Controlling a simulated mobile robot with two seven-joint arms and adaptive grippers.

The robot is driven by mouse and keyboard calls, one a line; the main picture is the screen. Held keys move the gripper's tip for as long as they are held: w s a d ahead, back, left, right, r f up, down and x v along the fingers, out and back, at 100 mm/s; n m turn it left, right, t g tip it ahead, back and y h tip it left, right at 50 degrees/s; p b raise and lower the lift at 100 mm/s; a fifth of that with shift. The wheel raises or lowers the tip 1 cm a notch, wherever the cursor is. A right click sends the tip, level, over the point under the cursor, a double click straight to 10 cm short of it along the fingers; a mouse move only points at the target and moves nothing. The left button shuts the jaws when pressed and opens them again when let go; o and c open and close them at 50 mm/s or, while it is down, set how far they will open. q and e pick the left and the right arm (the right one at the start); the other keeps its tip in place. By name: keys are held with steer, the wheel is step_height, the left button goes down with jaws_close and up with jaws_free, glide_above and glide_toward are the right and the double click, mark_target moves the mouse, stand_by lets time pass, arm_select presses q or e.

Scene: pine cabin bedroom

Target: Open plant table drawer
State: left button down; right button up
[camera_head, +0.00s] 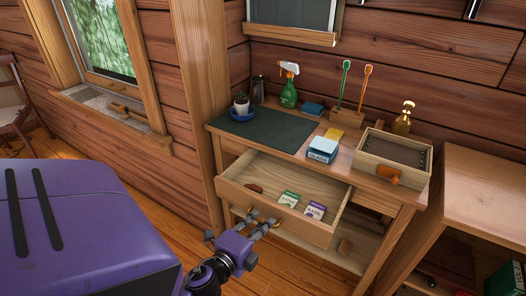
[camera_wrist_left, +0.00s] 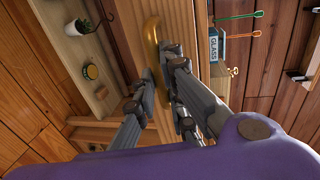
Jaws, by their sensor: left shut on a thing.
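The plant table (camera_head: 228,140) stands against the plank wall. Its drawer (camera_head: 229,186) is pulled well out, with its inside showing. A green-labelled seed packet (camera_head: 288,199) and a purple-labelled one (camera_head: 315,211) lie in it, with a small brown object (camera_head: 254,187) to their left. My left gripper (camera_head: 266,222) is at the drawer's front. In the left wrist view its fingers (camera_wrist_left: 164,68) are shut on the curved brass handle (camera_wrist_left: 152,28), partly hiding it. My right gripper is in neither view.
A wooden shelf unit (camera_head: 481,178) stands to the right. A window is at the left.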

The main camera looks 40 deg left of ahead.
arm_select(q)
steer(key=c, duration=1.8)
jaws_free()
steer(key=v, duration=1.2)
